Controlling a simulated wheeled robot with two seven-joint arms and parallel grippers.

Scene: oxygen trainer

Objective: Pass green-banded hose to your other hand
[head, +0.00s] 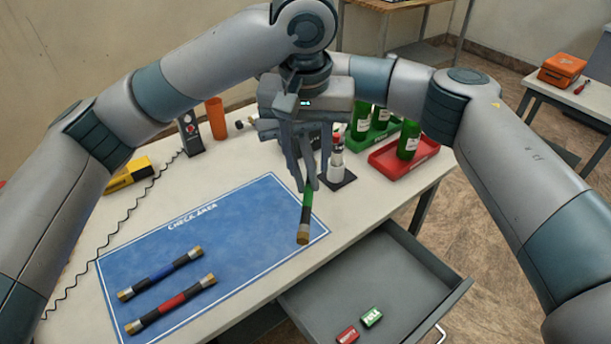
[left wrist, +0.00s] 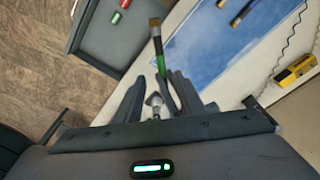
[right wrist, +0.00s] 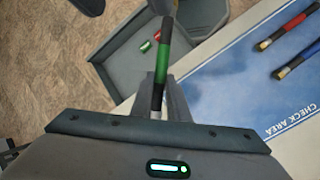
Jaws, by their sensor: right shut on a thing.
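The green-banded hose (head: 308,201) hangs steeply below my grippers, its brass end above the near right edge of the blue check-area mat. My right gripper (right wrist: 160,92) is shut on its upper dark part, with the green band showing beyond the fingertips in the right wrist view (right wrist: 165,55). My left gripper (head: 305,168) is close above and around the same place, its fingers spread. In the left wrist view, the hose (left wrist: 161,55) runs out between and beyond these fingers. The fingers overlap in the head view, hiding the hose's upper end.
A blue-banded hose (head: 160,274) and a red-banded hose (head: 171,304) lie on the check-area mat (head: 215,220). An open drawer (head: 400,255) holds a red and a green block. Green bottles stand in green and red (head: 387,160) trays.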

